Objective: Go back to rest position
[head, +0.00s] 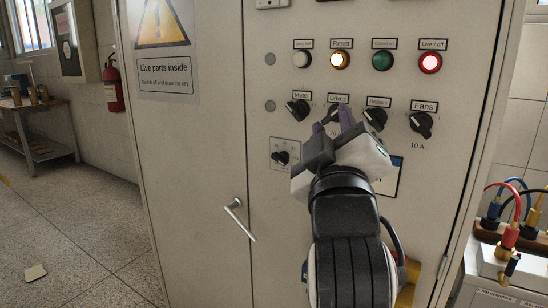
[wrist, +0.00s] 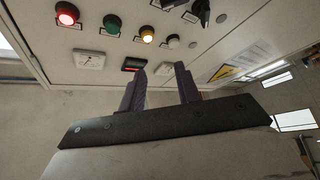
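My gripper (head: 333,121) is raised in front of the grey control cabinet (head: 205,190), by the row of black rotary knobs. Its two purple fingers stand apart with nothing visible between them; they also show apart in the wrist view (wrist: 160,72). In the head view the fingers partly cover the "Drives" knob (head: 332,113); I cannot tell whether they touch it. The "Mains" knob (head: 298,108) is to the left, and the "Heaters" knob (head: 375,117) and "Fans" knob (head: 421,124) are to the right. My arm hides part of the lower cabinet door.
The orange "Reset" lamp (head: 340,60) and red lamp (head: 430,62) glow. A door handle (head: 238,219) sticks out at lower left. A bench with coloured cables (head: 508,236) stands close on the right. Open floor (head: 80,235) lies left, with a small pale flat piece (head: 35,272).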

